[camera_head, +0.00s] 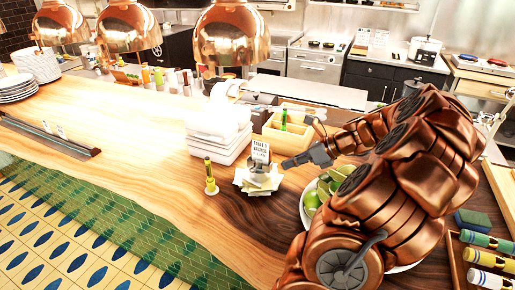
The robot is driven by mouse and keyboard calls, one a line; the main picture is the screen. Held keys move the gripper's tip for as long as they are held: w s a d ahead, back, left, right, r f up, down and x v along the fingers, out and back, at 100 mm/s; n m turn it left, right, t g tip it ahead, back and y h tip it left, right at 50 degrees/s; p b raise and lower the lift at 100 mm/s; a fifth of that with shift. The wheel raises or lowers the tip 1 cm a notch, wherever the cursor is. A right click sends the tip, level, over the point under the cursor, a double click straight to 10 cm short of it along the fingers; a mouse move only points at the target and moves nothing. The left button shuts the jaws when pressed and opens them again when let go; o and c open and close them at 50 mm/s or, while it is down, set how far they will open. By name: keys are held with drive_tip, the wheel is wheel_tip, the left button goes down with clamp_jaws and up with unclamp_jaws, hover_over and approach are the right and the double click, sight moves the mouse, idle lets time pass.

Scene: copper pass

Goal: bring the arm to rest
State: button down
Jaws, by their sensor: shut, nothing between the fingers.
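My copper-coloured arm reaches in from the right side of the head view, folded over the wooden counter (150,130). My gripper (287,164) is at its far end, small and dark grey, pointing left. Its fingers are together with nothing seen between them. It is just right of a small card holder with a printed sign (261,152). I cannot tell whether it touches the holder. My arm hides part of the counter's right side.
A bowl of green fruit (312,200) is partly behind my arm. White stacked dishes (218,135), a yellow marker upright in a holder (210,177) and a wooden box (284,135) stand near. Copper lamps (232,35) hang above. The counter's left middle is clear.

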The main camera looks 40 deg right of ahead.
drive_tip(key=a+n+g, duration=0.8)
drive_tip(key=a+n, duration=0.8)
drive_tip(key=a, duration=1.1)
drive_tip(key=s+a+f+n+g+h+b, duration=0.1)
drive_tip(key=s+a+n+h, duration=0.2)
drive_tip(key=s+n, duration=0.5)
drive_tip(key=s+a+f+n+g+h+b, duration=0.1)
drive_tip(key=s+a+n+g+h, duration=0.1)
drive_tip(key=s+a+n, duration=0.3)
drive_tip(key=shift+s+f+n+h, duration=0.35)
drive_tip(key=shift+s+n+h, duration=0.05)
drive_tip(key=shift+s+n, duration=1.55)
drive_tip(key=shift+w, duration=0.1)
